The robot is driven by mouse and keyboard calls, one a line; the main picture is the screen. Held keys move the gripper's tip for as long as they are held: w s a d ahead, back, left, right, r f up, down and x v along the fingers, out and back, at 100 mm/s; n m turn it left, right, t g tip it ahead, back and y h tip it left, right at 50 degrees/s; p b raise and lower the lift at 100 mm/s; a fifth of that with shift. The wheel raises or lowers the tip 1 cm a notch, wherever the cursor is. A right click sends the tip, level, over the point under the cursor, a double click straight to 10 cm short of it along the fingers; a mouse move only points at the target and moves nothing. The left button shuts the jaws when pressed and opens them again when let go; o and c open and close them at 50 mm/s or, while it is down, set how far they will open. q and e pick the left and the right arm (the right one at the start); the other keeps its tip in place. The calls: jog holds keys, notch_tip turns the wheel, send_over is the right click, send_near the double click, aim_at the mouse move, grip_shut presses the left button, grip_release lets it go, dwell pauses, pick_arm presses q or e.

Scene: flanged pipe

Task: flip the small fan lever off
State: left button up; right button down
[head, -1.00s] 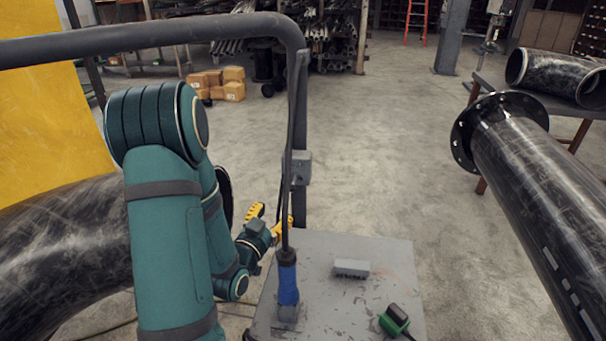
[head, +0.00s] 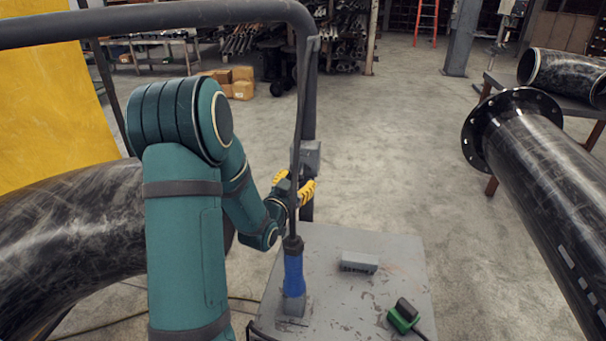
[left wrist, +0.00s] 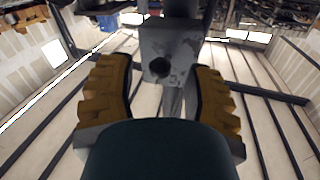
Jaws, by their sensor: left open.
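A small grey switch box (head: 311,158) is fixed to the dark upright post, and it also shows ahead in the left wrist view (left wrist: 174,38). A dark round knob or lever end (left wrist: 159,68) sits on its face in the left wrist view; which way it is thrown I cannot tell. My left gripper (head: 294,182) has yellow ridged fingers and is just below and beside the box in the head view. In the left wrist view the gripper (left wrist: 160,75) is open and empty, its fingers spread to either side of the knob. My right gripper is out of view.
A grey cart top (head: 345,300) below holds a blue-handled tool (head: 293,274), a grey block (head: 359,262) and a green-and-black item (head: 404,316). A cable runs up past the gripper. Large black pipes stand left (head: 60,235) and right (head: 545,180).

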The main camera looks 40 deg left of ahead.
aim_at(298, 180)
pick_arm(q)
jog(key=shift+x, duration=1.9)
